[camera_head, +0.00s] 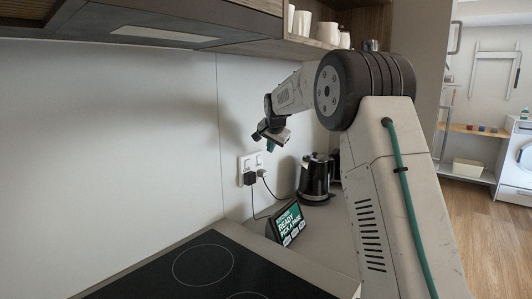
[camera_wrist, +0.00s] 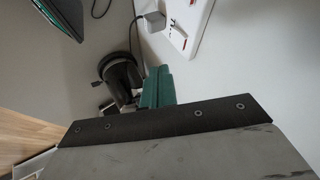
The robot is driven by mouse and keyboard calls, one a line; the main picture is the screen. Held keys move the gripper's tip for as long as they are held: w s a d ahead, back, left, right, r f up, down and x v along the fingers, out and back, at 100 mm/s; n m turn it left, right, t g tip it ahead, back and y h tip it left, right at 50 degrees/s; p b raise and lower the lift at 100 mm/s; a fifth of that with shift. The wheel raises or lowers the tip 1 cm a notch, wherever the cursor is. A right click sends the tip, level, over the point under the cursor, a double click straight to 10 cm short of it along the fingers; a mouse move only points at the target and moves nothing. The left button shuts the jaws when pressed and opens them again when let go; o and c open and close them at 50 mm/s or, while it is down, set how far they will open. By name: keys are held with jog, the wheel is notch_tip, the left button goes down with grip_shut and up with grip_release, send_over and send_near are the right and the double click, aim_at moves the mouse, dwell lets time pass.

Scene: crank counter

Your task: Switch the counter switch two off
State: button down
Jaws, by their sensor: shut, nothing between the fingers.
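The white double socket plate (camera_head: 243,163) is on the wall behind the counter, with its switches along the upper part. A dark plug (camera_head: 249,178) sits in its left half and another cord leaves its right half. In the wrist view the plate (camera_wrist: 203,14) is at the top, with red marks by its switches. A grey plug (camera_wrist: 152,21) shows beside them. I cannot tell which switch is number two. My gripper (camera_head: 270,147), with green fingers, is shut and empty, above and right of the plate in the head view. Its green fingertips (camera_wrist: 159,74) appear apart from the plate.
A dark kettle (camera_head: 315,178) stands on the counter right of the plate. A tablet (camera_head: 287,222) showing "READY" stands in front, with a cord behind it. A black hob (camera_head: 170,275) fills the foreground. A shelf (camera_head: 300,45) with white cups hangs above.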

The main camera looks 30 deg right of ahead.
jog(key=w+a+v, duration=0.1)
jog(key=v, duration=0.6)
jog(key=shift+r, duration=0.5)
jog(key=shift+a, duration=0.1)
jog(key=s+a+f+n+g, duration=0.3)
jog(key=s+f+n, duration=0.1)
jog(key=s+f, duration=0.35)
jog(key=s+a+f+n+g, duration=0.1)
jog(key=s+a, duration=0.4)
jog(key=s, duration=1)
jog(key=s+a+f+n+y, duration=0.1)
jog(key=s+a+n, duration=0.3)
jog(key=s, duration=1.1)
jog(key=s+a+f+n+g+y, duration=0.1)
jog(key=s+a+f+n, duration=0.2)
jog(key=s, duration=1.3)
jog(key=a, duration=0.3)
jog(key=shift+a+f+g, duration=0.25)
jog(key=shift+g, duration=0.05)
